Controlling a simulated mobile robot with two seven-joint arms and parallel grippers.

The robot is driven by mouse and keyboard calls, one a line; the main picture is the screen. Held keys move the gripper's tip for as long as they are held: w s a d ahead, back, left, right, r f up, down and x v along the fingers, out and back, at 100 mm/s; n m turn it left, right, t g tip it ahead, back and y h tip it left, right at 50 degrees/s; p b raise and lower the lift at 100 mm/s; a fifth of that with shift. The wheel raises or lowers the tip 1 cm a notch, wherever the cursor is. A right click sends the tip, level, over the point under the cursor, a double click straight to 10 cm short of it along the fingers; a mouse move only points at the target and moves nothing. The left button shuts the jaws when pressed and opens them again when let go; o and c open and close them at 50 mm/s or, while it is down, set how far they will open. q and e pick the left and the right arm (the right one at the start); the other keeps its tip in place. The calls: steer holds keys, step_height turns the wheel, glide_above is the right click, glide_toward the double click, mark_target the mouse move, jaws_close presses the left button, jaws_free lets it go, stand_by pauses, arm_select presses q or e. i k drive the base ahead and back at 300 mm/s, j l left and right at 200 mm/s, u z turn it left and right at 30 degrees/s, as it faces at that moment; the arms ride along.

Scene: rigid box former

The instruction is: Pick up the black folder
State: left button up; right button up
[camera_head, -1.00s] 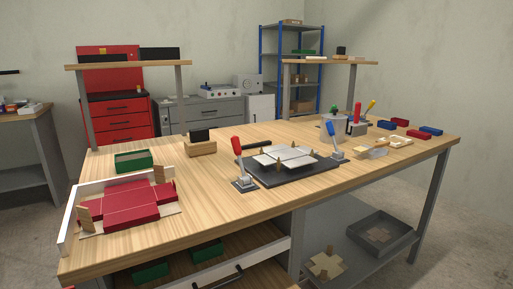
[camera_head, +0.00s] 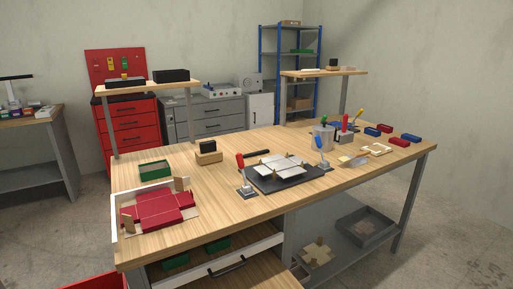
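A slim black bar (camera_head: 256,153) lies on the wooden workbench (camera_head: 215,195), behind the dark forming plate; it may be the black folder, but it is too small to tell for sure. The dark plate (camera_head: 262,182) carries a pale, partly folded box blank (camera_head: 281,166). A black block (camera_head: 207,146) sits in a wooden holder (camera_head: 209,157) left of the bar. Neither of my grippers is in view.
A red blank (camera_head: 157,207) lies in a white-edged frame at the bench's left end, with a green tray (camera_head: 155,169) behind it. Floor shows around the bench.

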mark_target(265, 151)
steer(key=k, duration=0.55)
steer(key=k+j+u, duration=0.15)
steer(key=k+u, duration=0.2)
steer(key=k, duration=0.35)
steer(key=u, duration=1.4)
steer(key=l+u, duration=0.2)
steer(key=u, duration=0.25)
steer(key=l+u, duration=0.15)
steer(key=u, duration=0.3)
steer(key=k+l, duration=0.15)
steer(key=l, duration=0.25)
steer(key=k+l, duration=0.15)
steer(key=l, duration=0.25)
steer(key=k+l, duration=0.1)
steer(key=l, duration=0.3)
steer(key=k+l, duration=0.15)
steer(key=l, duration=0.3)
steer(key=k+l, duration=0.15)
steer(key=l, duration=0.25)
steer(key=k+l, duration=0.15)
steer(key=l, duration=0.25)
steer(key=k+l, duration=0.1)
steer(key=l, duration=0.3)
steer(key=k+l, duration=0.15)
steer(key=l, duration=0.25)
